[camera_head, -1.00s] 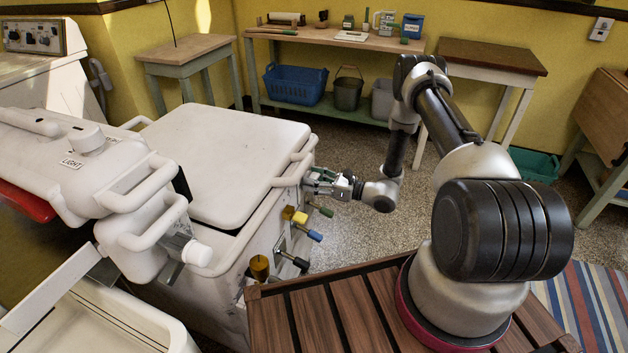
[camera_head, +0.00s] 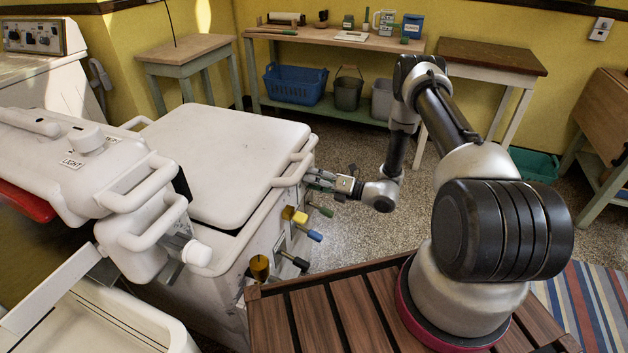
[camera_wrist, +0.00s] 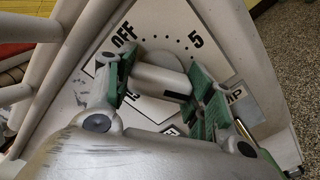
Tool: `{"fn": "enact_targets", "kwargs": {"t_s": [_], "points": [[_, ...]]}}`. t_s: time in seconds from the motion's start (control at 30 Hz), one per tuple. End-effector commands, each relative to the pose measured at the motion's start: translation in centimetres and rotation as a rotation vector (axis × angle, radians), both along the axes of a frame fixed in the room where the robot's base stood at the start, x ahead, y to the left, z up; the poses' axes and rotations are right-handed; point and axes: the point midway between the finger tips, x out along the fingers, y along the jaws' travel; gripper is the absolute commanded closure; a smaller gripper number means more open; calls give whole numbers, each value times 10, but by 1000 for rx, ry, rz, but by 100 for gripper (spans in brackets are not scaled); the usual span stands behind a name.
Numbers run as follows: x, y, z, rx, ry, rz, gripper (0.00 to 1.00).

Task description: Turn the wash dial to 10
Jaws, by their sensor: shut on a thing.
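The wash dial is a pale knob (camera_wrist: 163,76) on a white dial plate (camera_wrist: 160,22) in the wrist view. The plate shows "OFF" at the upper left, "5" at the upper right with dots between, and a partly covered "15" lower left. I cannot see a "10", and I cannot tell the knob's pointer. My gripper (camera_wrist: 160,84) has its green-padded fingers on both sides of the knob, shut on it. In the head view my gripper (camera_head: 320,180) is at the side of the white washer (camera_head: 222,160), and the dial is hidden there.
Below my gripper, yellow, blue-tipped and black-tipped levers (camera_head: 297,218) stick out from the washer side. A wringer head (camera_head: 100,165) stands at the left. A wooden slatted platform (camera_head: 310,315) is in front.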

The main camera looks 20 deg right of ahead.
Motion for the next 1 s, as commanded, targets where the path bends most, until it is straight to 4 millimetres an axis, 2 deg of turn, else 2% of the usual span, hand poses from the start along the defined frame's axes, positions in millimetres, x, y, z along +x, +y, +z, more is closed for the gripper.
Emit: {"fn": "enact_targets", "kwargs": {"t_s": [0.5,1.0], "points": [[-1,0,-1,235,329,-1,71],[-1,0,-1,306,426,-1,71]]}}
